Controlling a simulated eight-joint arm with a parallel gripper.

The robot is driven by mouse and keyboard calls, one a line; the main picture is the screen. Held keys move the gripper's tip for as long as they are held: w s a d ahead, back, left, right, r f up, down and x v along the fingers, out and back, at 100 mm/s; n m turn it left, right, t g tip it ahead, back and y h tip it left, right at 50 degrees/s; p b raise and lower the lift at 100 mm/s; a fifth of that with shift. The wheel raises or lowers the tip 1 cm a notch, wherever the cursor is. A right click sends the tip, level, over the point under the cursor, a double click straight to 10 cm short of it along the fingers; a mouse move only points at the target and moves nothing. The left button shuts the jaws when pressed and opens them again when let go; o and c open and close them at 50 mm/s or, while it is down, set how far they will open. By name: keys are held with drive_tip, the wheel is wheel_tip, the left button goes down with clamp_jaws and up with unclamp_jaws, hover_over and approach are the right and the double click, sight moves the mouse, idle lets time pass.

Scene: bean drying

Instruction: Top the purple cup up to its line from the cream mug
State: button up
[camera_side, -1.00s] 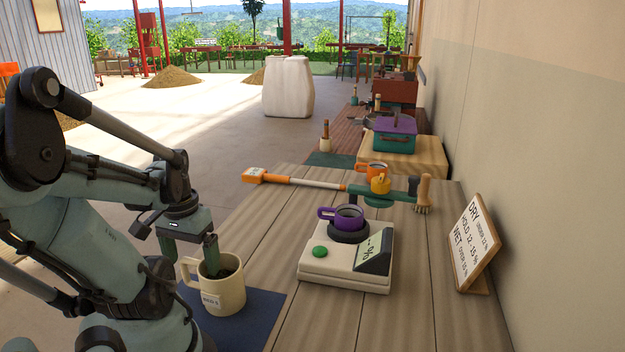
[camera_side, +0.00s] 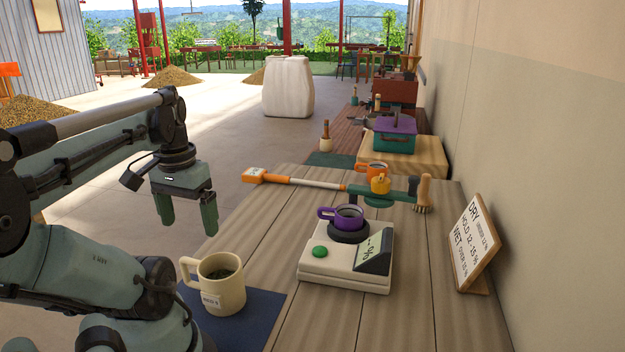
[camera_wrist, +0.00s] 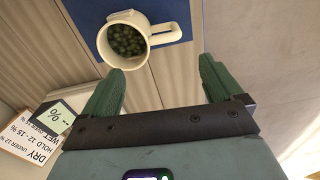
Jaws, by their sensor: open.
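The cream mug (camera_side: 222,284) stands upright on a dark blue mat (camera_side: 254,312) at the near left of the table, with its handle to the left. In the wrist view the cream mug (camera_wrist: 134,63) has green beans inside, below its rim. The purple cup (camera_side: 346,217) sits on the round pan of a white moisture meter (camera_side: 345,266); how full it is I cannot tell. My gripper (camera_side: 188,228) is open and empty, above and behind the mug, apart from it. In the wrist view my gripper's fingers (camera_wrist: 155,78) are spread wide below the mug.
A lettered sign (camera_side: 474,240) stands at the right by the wall. Bare planks lie right of the mat.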

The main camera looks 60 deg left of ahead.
drive_tip(key=w+d+f+m+t+y, duration=0.2)
drive_tip(key=w+d+m+t, duration=0.3)
drive_tip(key=w, duration=0.8)
drive_tip(key=w+d+m+t+h, duration=0.2)
drive_tip(key=w+d, duration=0.4)
drive_tip(key=d, duration=0.6)
drive_tip(key=shift+w+d+m, duration=0.15)
drive_tip(key=shift+d+m, duration=0.15)
drive_tip(key=shift+m, duration=0.4)
drive_tip(key=shift+o, duration=0.3)
drive_tip(key=shift+a, duration=0.1)
wheel_tip(320, 180, up, 2)
drive_tip(key=n+g, duration=0.7)
drive_tip(key=n, duration=0.2)
hover_over(193, 264)
drive_tip(key=a, duration=0.1)
drive_tip(key=shift+w+a, duration=0.1)
drive_tip(key=shift+f, duration=5.95)
